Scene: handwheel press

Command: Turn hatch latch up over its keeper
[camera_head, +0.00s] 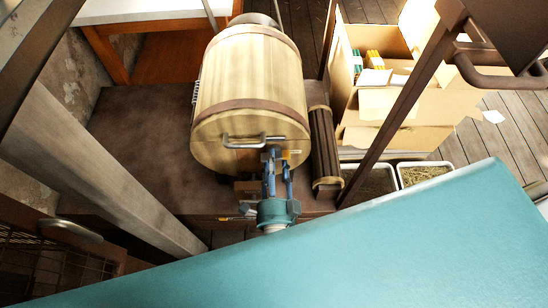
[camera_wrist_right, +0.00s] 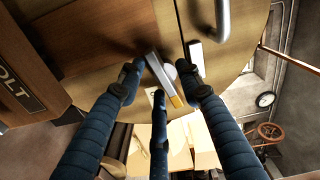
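The hatch latch (camera_wrist_right: 163,78), a pale bar with a yellow tip, lies slanted on the wooden hatch face in the right wrist view, its yellow end low and right. A round pale knob shows beside it. A small white plate (camera_wrist_right: 194,54), perhaps the keeper, sits up and right of it. My right gripper (camera_wrist_right: 158,82) has its blue fingers spread around the latch, apart from each other; contact is unclear. In the head view, my right gripper (camera_head: 275,160) is at the lower front of the wooden barrel (camera_head: 248,85), hiding most of the latch. My left gripper is out of view.
A metal handle (camera_head: 253,141) is fixed just above the right gripper. A cardboard box (camera_head: 385,130) and pale trays (camera_head: 424,172) lie further right. A grey beam (camera_head: 95,180) slants at the left.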

